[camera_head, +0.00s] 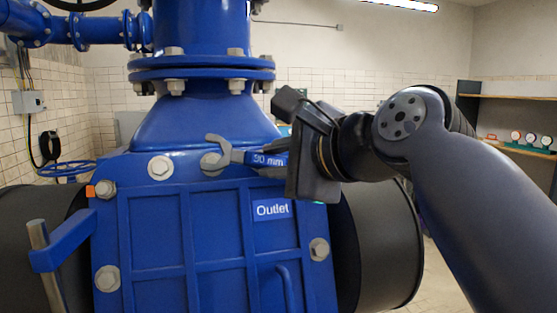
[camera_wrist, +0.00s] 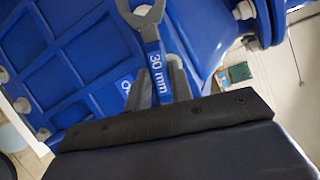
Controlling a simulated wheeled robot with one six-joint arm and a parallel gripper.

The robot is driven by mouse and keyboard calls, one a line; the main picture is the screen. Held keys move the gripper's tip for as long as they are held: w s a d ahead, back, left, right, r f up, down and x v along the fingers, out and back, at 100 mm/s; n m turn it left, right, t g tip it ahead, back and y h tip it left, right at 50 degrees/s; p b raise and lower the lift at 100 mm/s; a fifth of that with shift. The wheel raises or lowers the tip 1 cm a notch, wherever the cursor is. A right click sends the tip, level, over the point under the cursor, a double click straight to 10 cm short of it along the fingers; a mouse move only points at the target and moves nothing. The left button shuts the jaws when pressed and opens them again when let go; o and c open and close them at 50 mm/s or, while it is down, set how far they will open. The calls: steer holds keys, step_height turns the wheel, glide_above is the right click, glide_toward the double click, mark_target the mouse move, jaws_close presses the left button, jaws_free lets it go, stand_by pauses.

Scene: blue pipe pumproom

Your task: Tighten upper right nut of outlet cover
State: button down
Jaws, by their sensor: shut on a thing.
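The blue outlet cover (camera_head: 220,235) faces me in the head view, with an "Outlet" label (camera_head: 272,209). My gripper (camera_head: 287,160) is at its upper right, shut on a wrench with a blue handle (camera_head: 262,158) marked in mm. In the wrist view, my gripper (camera_wrist: 155,95) grips the handle (camera_wrist: 157,68), which reads "30 mm". The wrench's grey open end (camera_head: 215,155) points left at the cover's top edge. I cannot tell whether it sits around a nut there. The cover's upper right corner is hidden behind my gripper.
Other cover nuts show at the top (camera_head: 160,167), upper left (camera_head: 106,189), lower left (camera_head: 108,278) and right (camera_head: 319,249). A bolted pipe flange (camera_head: 200,70) stands above. A grey bar in a blue bracket (camera_head: 62,243) juts out at left. A shelf (camera_head: 520,147) stands far right.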

steer(key=shift+w+a+f, duration=0.1)
steer(key=shift+w+f, duration=0.05)
steer(key=shift+w, duration=0.3)
steer(key=shift+w+a+f, duration=0.1)
steer(key=shift+w+f, duration=0.05)
steer(key=shift+w, duration=0.25)
steer(key=shift+w+a+f, duration=0.2)
steer(key=shift+w+f, duration=0.05)
steer(key=shift+w, duration=0.25)
steer(key=shift+w+a+f, duration=0.15)
steer(key=shift+w+f, duration=0.05)
steer(key=shift+w, duration=0.3)
stand_by(1.1)
steer(key=shift+w+d+r+m+t+h+p, duration=0.6)
steer(key=shift+d+r+m+t, duration=0.35)
steer(key=shift+m, duration=1.9)
steer(key=shift+w+d+r+m+t+h+p, duration=0.4)
steer(key=shift+w+d+r+m+t+h, duration=0.4)
steer(key=shift+m, duration=2.1)
steer(key=shift+w+d+r+m+t+h+p, duration=0.55)
steer(key=shift+d+r+m+t, duration=0.45)
steer(key=shift+m, duration=1.85)
steer(key=shift+s+a+f+n+g+y+b, duration=0.1)
steer(key=shift+a+f+n+g+y+b, duration=0.2)
steer(key=shift+n, duration=0.4)
steer(key=shift+s+a+f+n+t+y+b, duration=0.1)
steer(key=shift+a+n+y+b, duration=0.3)
steer(key=shift+n, duration=0.3)
